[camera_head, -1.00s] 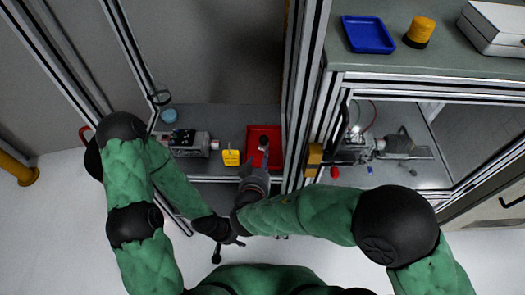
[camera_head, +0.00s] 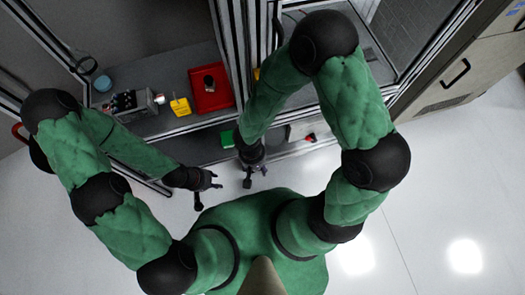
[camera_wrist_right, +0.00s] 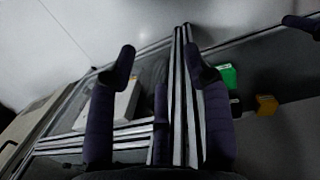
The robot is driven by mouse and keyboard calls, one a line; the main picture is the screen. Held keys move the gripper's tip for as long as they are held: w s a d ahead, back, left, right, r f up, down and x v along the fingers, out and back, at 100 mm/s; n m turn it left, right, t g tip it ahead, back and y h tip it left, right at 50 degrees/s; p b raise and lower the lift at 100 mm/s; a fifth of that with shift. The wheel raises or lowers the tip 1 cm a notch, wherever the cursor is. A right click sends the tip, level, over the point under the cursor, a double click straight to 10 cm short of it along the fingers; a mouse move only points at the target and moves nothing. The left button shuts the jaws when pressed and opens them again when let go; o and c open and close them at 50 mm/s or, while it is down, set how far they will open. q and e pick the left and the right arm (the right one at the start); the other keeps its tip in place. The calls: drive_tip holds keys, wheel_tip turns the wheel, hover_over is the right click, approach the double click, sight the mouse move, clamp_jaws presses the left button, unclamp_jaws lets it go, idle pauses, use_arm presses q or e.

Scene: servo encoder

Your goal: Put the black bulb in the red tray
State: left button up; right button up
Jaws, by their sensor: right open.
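The red tray (camera_head: 204,103) sits on the grey shelf at the upper middle of the head view. A small dark object, which looks like the black bulb (camera_head: 209,83), lies inside it. My right gripper (camera_head: 257,168) is below and to the right of the tray, apart from it.
A yellow block (camera_head: 180,106) stands left of the tray, beside a grey device (camera_head: 135,104) and a blue round item (camera_head: 103,83). A green box (camera_head: 227,139) is on a lower level; it also shows in the right wrist view (camera_wrist_right: 227,78). Metal frame posts (camera_head: 232,45) stand right of the tray.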

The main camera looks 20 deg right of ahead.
wheel_tip(320, 180, down, 8)
drive_tip(key=w+d+m+t+y, duration=0.1)
drive_tip(key=d+m+y, duration=0.1)
drive_tip(key=m+y, duration=0.1)
drive_tip(key=shift+w+d+f+t+y, duration=0.2)
drive_tip(key=shift+d+f+t+y, duration=0.15)
drive_tip(key=shift+y, duration=0.55)
